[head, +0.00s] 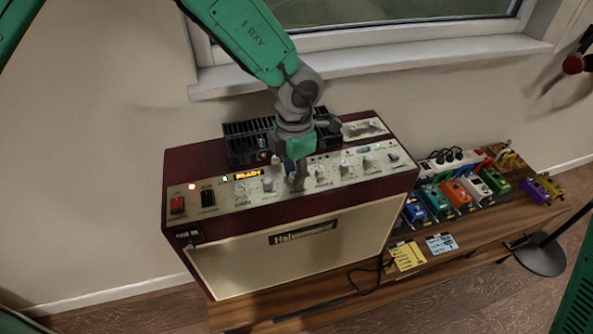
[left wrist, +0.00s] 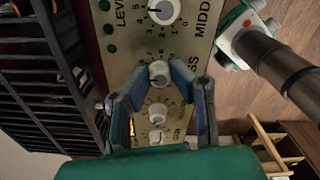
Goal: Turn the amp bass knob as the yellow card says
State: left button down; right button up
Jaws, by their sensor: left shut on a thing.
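The dark red amp (head: 178,160) with a cream control panel and cream front stands on a wooden bench. A row of light knobs runs along its panel. My left gripper (head: 297,182) points down at the panel's middle. In the left wrist view its blue-grey fingers (left wrist: 158,78) are shut on the bass knob (left wrist: 159,71), beside lettering ending in "SS". The middle knob (left wrist: 163,11) is further up that view. The yellow card (head: 408,257) lies at the bench's front, right of the amp; its writing is too small to read. My right gripper is not in view.
A black ribbed unit (head: 245,140) sits on the amp top behind the panel. A blue card (head: 441,244) lies by the yellow one. Several coloured pedals (head: 460,193) and a white power strip (head: 452,163) are to the right. A window sill (head: 400,65) is behind.

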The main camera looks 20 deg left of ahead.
pick_arm(q)
jog(key=shift+a, duration=0.15)
jog(key=shift+n, duration=0.4)
jog(key=n+p, duration=0.1)
jog(key=n, duration=0.3)
jog(key=shift+n, duration=0.3)
jog(key=n+p, duration=0.1)
jog(key=n, duration=0.5)
jog(key=shift+n+p, duration=0.3)
jog(key=c, duration=1.4)
grip_release()
jog(key=shift+c, duration=0.2)
